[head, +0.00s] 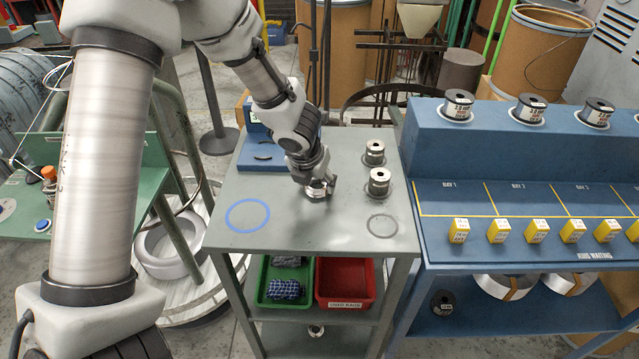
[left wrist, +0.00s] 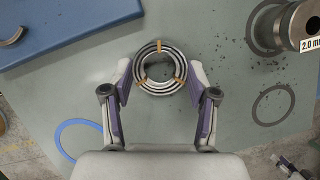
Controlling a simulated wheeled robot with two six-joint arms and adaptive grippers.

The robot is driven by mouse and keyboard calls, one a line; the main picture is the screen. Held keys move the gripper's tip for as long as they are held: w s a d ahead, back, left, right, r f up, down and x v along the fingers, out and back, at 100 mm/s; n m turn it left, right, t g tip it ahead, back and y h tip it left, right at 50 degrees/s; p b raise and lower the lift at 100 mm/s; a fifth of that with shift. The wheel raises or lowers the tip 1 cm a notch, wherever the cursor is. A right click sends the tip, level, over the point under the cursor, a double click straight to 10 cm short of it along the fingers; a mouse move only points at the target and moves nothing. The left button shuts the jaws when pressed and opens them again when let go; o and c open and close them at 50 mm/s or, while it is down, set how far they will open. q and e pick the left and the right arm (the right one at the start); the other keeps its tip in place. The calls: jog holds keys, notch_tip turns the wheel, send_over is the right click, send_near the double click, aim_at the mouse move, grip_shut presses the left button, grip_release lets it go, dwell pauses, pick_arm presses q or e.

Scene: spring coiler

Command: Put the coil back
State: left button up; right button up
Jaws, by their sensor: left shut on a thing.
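The coil (left wrist: 160,89), a ring of grey wire with orange ties, sits between the two fingers of my left gripper (left wrist: 160,88) in the left wrist view. The gripper is shut on it. In the head view my left gripper (head: 318,187) is over the middle of the grey table, and the coil is mostly hidden there. Whether it touches the table is unclear. A blue ring mark (head: 247,215) is at the table's front left; it also shows in the left wrist view (left wrist: 63,140). A dark ring mark (head: 382,225) is at the front right. My right gripper is not seen.
Two metal spools (head: 379,183) (head: 375,152) stand on the table's right side. Green (head: 286,297) and red (head: 345,303) bins are on the shelf below. A blue bench (head: 530,180) with labelled spools and yellow tags adjoins right.

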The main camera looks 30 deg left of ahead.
pick_arm(q)
jog(key=shift+s+a+f, duration=0.1)
jog(key=shift+a, duration=0.15)
jog(key=o, duration=1)
jog(key=shift+a+f, duration=0.1)
jog(key=shift+f, duration=0.05)
jog(key=o, duration=0.4)
jog(key=shift+d, duration=0.3)
jog(key=shift+a+r, duration=0.15)
jog(key=shift+r, duration=0.1)
jog(key=shift+r+p, duration=0.3)
jog(key=shift+r, duration=0.1)
jog(key=p+v, duration=0.5)
jog(key=v, duration=0.6)
jog(key=shift+s, duration=0.1)
